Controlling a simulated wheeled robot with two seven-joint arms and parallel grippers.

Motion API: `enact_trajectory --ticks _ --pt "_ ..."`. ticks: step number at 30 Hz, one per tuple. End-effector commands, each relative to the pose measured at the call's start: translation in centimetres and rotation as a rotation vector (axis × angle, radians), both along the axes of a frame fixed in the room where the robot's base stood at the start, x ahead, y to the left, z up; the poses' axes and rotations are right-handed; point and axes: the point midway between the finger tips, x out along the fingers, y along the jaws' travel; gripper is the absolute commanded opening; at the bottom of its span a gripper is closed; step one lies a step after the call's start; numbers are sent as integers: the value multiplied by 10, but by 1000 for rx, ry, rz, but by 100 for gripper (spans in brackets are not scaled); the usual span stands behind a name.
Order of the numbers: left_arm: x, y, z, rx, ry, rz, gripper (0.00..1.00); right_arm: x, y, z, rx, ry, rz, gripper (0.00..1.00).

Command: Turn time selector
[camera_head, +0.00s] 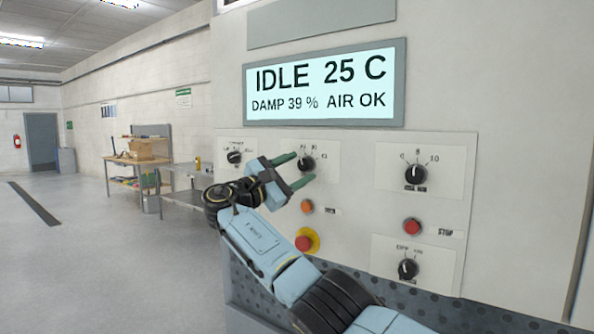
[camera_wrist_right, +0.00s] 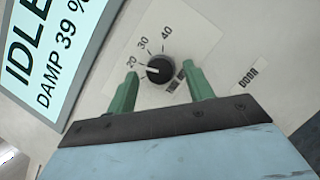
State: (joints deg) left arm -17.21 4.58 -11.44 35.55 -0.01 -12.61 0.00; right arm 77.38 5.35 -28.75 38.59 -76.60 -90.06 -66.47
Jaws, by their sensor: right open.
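A black round knob (camera_head: 307,163) with a white pointer line sits on a white plate marked 20, 30 and 40 in the wrist view (camera_wrist_right: 160,70). Its pointer is turned toward the 20 side. The word label beside it is partly hidden by a finger, so I cannot tell whether it is the time selector. My right gripper (camera_head: 304,168) is open, its green fingers on either side of this knob in the wrist view (camera_wrist_right: 161,73). I cannot tell whether they touch it. My left gripper is out of view.
Other knobs are at the left (camera_head: 234,157), upper right (camera_head: 416,174) and lower right (camera_head: 408,269). An orange button (camera_head: 307,206), red stop button (camera_head: 412,226) and emergency button (camera_head: 305,241) lie nearby. The display (camera_head: 320,88) above reads IDLE 25 C.

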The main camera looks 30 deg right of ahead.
Motion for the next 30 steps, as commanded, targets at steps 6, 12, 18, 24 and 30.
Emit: enact_trajectory --ticks 6,12,18,24,30 --pt "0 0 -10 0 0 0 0 -4 42 -15 -1 2 6 52" --pt "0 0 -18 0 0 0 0 -10 84 -28 0 2 5 52" --pt "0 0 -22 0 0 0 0 -14 112 -35 0 2 3 52" --pt "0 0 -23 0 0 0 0 -16 121 -37 1 1 2 52" --pt "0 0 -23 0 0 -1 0 -15 121 -37 0 0 1 52"
